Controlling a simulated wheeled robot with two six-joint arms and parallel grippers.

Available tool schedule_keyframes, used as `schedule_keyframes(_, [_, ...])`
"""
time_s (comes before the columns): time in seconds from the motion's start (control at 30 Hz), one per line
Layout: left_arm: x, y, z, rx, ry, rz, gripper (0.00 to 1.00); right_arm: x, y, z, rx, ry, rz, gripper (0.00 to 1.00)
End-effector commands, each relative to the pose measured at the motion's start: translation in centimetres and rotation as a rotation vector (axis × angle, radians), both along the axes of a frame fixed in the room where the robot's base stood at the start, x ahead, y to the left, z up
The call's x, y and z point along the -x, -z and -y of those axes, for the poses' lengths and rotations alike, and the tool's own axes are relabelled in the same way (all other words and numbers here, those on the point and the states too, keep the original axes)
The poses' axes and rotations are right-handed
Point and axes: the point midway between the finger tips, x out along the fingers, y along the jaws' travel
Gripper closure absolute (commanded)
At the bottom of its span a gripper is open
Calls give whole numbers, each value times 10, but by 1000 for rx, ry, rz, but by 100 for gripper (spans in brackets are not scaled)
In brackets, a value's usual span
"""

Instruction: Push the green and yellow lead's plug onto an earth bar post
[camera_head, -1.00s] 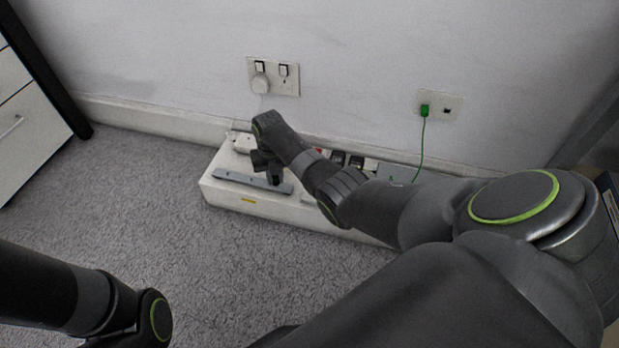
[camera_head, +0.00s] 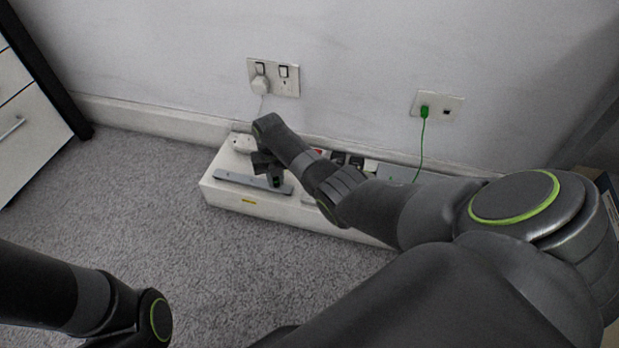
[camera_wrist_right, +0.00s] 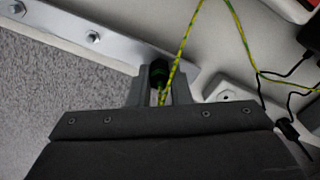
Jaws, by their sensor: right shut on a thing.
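The earth bar (camera_head: 235,180) is a grey metal strip along the front of a long white box's top. In the right wrist view the earth bar (camera_wrist_right: 125,50) shows two posts (camera_wrist_right: 93,37) left of the gripper. My right gripper (camera_head: 273,183) is at the bar's right end. The fingers hide whether the plug is on a post. My left arm shows at the lower left; its gripper is out of view.
The white box (camera_head: 225,195) stands on grey carpet by the wall and carries black plugs (camera_head: 338,158). A double socket (camera_head: 273,77) and a wall plate with a green plug (camera_head: 424,110) are above. Black cables (camera_wrist_right: 290,100) lie right of my right gripper. Carpet in front is clear.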

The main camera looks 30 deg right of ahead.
Motion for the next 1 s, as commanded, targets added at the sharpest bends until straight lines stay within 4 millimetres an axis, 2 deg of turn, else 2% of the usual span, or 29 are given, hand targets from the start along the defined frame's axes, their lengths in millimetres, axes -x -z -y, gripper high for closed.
schedule_keyframes(0.77, [0,-1,0,0,0,0,64,1,3,0,0,0,-2,100])
schedule_keyframes(0.8, [0,-1,0,0,0,0,64,1,3,0,0,0,-2,77])
schedule_keyframes(0.93, [0,-1,0,0,0,0,64,1,2,0,-1,0,-2,60])
schedule_keyframes(1.0, [0,-1,0,0,0,0,64,1,2,0,0,0,-1,57])
